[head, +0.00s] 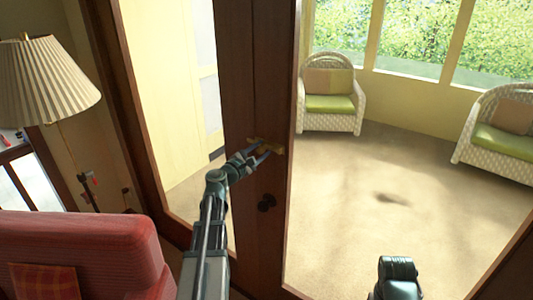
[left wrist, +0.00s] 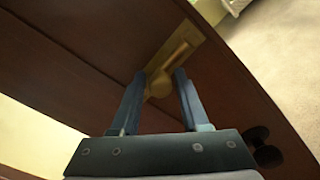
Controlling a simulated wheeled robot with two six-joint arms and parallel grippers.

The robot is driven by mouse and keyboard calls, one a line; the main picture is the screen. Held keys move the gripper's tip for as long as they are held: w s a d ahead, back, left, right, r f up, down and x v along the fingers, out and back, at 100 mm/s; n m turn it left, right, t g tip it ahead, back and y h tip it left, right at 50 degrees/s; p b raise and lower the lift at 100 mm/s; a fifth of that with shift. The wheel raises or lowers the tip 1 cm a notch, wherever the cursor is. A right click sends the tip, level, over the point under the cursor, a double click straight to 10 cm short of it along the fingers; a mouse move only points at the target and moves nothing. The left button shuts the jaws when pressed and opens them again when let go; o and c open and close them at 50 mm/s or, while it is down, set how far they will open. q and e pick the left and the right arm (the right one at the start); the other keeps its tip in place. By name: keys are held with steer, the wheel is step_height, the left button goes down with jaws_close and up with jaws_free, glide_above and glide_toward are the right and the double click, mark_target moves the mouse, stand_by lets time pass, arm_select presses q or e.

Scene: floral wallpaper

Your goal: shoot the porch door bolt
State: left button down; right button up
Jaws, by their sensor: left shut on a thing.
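The brass door bolt (head: 276,147) is mounted on the dark brown wooden porch door (head: 262,60), above a dark round knob (head: 266,202). My left gripper (head: 260,153) reaches it from the lower left. In the left wrist view, the bolt (left wrist: 178,47) is a brass plate with a rod along it, and its knob (left wrist: 158,84) lies between the two blue-grey fingers of my left gripper (left wrist: 158,78). The gripper is shut on that knob, which the fingers partly hide. My right gripper is not in view; only a dark part of my right arm shows at the bottom.
A red armchair (head: 85,250) stands at the lower left, with a pleated lamp (head: 50,80) behind it. Through the glass are two wicker chairs (head: 330,103) with green cushions and open carpet. The dark knob also shows in the left wrist view (left wrist: 262,146).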

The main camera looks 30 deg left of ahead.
arm_select(q)
steer(key=shift+w+a, duration=0.1)
steer(key=shift+a, duration=0.7)
steer(key=c, duration=0.6)
jaws_free()
steer(key=s+a, duration=0.1)
steer(key=s, duration=1.3)
steer(key=shift+w+d, duration=0.1)
